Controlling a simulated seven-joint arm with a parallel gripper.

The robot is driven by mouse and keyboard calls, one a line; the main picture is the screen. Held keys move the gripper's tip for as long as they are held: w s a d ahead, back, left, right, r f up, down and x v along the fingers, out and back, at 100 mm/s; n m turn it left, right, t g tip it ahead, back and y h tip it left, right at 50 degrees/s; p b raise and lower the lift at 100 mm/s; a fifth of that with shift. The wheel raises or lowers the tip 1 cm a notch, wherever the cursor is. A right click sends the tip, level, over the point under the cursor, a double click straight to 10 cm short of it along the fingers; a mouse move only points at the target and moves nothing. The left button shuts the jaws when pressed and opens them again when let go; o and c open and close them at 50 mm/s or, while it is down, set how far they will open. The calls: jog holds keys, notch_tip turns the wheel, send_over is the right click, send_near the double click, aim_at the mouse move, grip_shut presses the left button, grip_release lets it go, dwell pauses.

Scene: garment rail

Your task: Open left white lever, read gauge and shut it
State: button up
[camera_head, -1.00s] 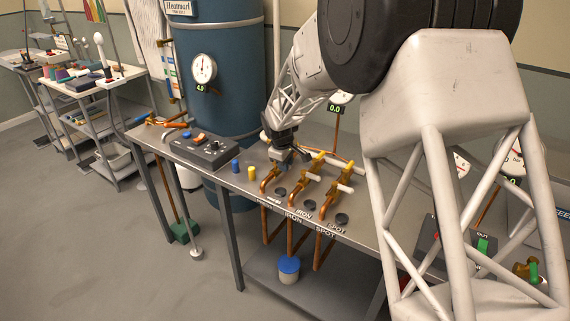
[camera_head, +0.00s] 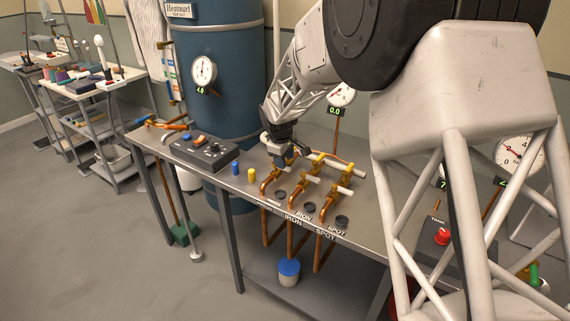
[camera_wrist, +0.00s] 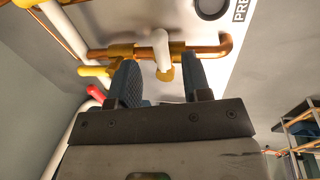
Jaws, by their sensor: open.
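Three copper pipe branches with brass valves stand on the grey bench. The left white lever (camera_wrist: 161,45) shows in the wrist view between my two fingers, with a gap on each side. In the head view my gripper (camera_head: 289,158) is over the left valve and hides most of that lever. My gripper (camera_wrist: 160,63) is open around the lever. The middle white lever (camera_head: 311,180) and the right one (camera_head: 345,190) are in plain view. A round gauge (camera_head: 341,95) behind the valves has a display (camera_head: 335,111) reading 0.0; its needle is too small to read.
A blue tank (camera_head: 216,100) behind the bench (camera_head: 245,203) carries a gauge (camera_head: 203,70) showing 4.0. A black switch box (camera_head: 205,153), a blue peg (camera_head: 235,168) and a yellow peg (camera_head: 252,174) are left of the valves. A red button (camera_head: 442,237) is at right.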

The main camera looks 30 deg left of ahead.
jog(key=r, duration=0.2)
jog(key=s+r, duration=0.1)
jog(key=r, duration=0.1)
jog(key=shift+r, duration=0.2)
jog(key=shift+w+d, duration=0.1)
dwell(0.4)
jog(key=s+d+r+m, duration=0.25)
jog(key=d+r, duration=0.25)
jog(key=d, duration=0.9)
jog(key=s+d+r+m, duration=0.2)
jog(key=d+r+m, duration=0.25)
jog(key=d, duration=0.85)
jog(key=s+d+r+m, duration=0.2)
jog(key=d+r, duration=0.4)
jog(key=d, duration=0.8)
jog(key=s+d+r+m, duration=0.1)
jog(key=s+d+m, duration=0.4)
jog(key=s+d, duration=0.9)
jog(key=s+d+f+m, duration=0.3)
jog(key=s+d+m, duration=0.1)
jog(key=s+d, duration=0.6)
jog(key=s, duration=0.3)
jog(key=shift+s+f, duration=0.4)
